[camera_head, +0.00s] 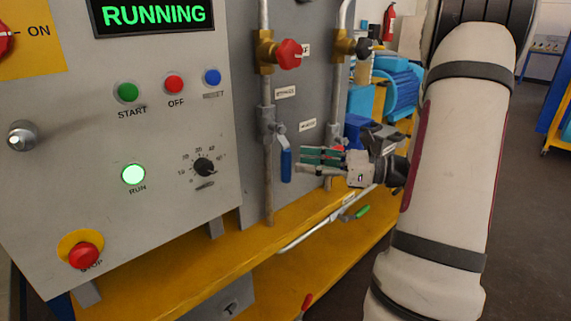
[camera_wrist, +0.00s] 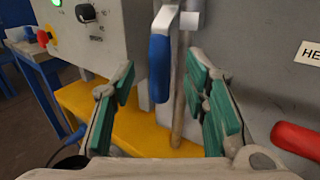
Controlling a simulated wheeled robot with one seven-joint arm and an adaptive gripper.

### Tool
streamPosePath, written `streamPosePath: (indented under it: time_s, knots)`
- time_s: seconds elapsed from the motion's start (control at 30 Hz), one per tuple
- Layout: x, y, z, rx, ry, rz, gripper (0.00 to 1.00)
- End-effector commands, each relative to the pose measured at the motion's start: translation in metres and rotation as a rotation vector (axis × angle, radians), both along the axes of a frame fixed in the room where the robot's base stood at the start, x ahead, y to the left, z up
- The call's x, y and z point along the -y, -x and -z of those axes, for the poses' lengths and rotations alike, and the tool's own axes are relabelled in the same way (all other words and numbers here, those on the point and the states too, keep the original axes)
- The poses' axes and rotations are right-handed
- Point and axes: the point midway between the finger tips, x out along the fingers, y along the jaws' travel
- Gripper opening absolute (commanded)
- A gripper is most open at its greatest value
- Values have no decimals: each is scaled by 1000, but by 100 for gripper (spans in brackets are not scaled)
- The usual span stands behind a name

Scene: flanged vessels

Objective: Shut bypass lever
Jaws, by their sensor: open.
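A blue-handled lever (camera_head: 286,164) hangs down from a grey valve (camera_head: 275,133) on the left vertical pipe, its handle alongside the pipe. The small label nearby cannot be read clearly, so I cannot confirm that this is the bypass lever. My gripper (camera_head: 302,160) is open, its green-padded fingers pointing at the lever from the right in the head view. In the wrist view the blue handle (camera_wrist: 159,68) appears between the two fingers, ahead of them. No contact shows.
A grey control panel (camera_head: 150,215) with a stop button stands on the left. A second pipe (camera_head: 335,100) with a black-knobbed valve runs to the right. A red handle (camera_wrist: 297,139) is at the right in the wrist view. A yellow frame (camera_head: 300,212) runs below.

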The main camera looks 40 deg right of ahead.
Motion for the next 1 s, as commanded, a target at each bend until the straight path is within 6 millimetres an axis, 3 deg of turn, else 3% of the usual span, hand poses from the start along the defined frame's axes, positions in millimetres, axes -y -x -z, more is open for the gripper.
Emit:
streamPosePath:
  time_s: [0.3, 0.73, 0.9, 1.0]
  knots:
    - [-28, -38, 1, 1, 1, -2, 41]
    - [-33, -45, 0, -1, 1, -1, 41]
    - [-32, -45, 0, -1, 1, -1, 3]
    - [-32, -45, 0, -1, 1, -1, 0]
